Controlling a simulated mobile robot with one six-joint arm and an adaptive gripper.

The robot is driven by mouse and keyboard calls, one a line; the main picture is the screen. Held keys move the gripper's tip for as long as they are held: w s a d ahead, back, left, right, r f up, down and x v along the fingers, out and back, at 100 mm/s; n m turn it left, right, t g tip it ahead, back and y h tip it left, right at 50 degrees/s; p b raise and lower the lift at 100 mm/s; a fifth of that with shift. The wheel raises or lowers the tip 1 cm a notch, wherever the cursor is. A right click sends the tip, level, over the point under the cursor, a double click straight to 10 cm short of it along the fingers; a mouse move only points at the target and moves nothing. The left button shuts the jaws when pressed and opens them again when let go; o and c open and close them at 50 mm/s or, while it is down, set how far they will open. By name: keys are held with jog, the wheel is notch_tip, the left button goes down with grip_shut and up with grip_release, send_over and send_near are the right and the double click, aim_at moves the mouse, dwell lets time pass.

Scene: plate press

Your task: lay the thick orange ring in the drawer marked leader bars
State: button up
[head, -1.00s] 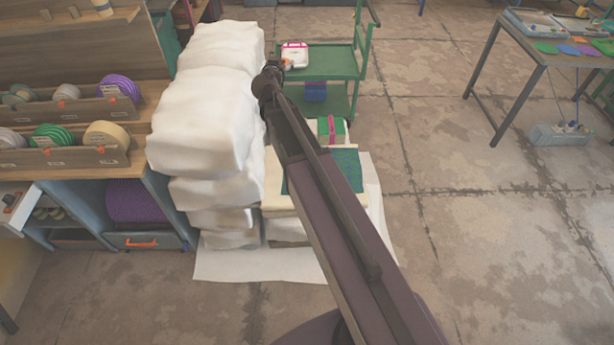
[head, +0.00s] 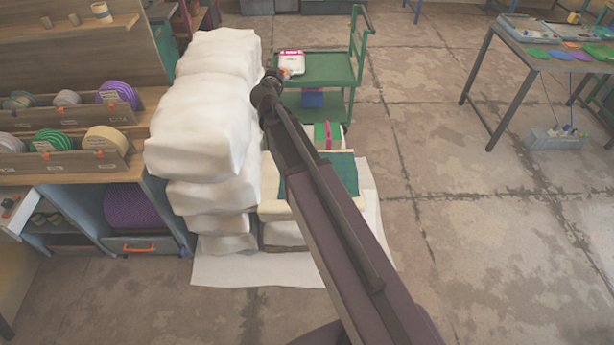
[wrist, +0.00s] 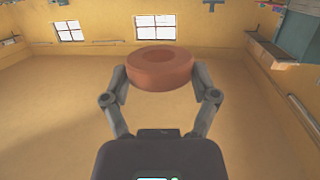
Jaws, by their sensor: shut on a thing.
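My gripper (wrist: 160,88) is shut on the thick orange ring (wrist: 160,72), with a fingertip on each side of it. The ring is held level in the air, and its shallow centre hollow shows. In the head view my arm reaches out past the white stack, and only a small orange bit shows at its far end. At the lower left is a closed drawer (head: 142,249) with an orange handle under the bench. A pulled-out drawer (head: 14,214) with a white front stands at the left edge. I cannot read a drawer marking.
A tall stack of white wrapped bundles (head: 205,120) stands beside the bench, left of my arm. A green cart (head: 325,68) is behind it. Ribbon racks (head: 70,165) line the bench. A table (head: 540,62) stands at the right.

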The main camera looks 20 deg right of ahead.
jog(key=b, duration=5.6)
send_over(268, 195)
notch_tip(268, 195, down, 56)
jog(key=shift+s, duration=0.1)
jog(key=shift+f, duration=0.15)
notch_tip(268, 195, down, 6)
jog(key=b, duration=0.6)
jog(key=shift+f+b, duration=1.9)
jog(key=shift+f, duration=0.1)
jog(key=o, duration=1.1)
jog(key=shift+c, duration=0.2)
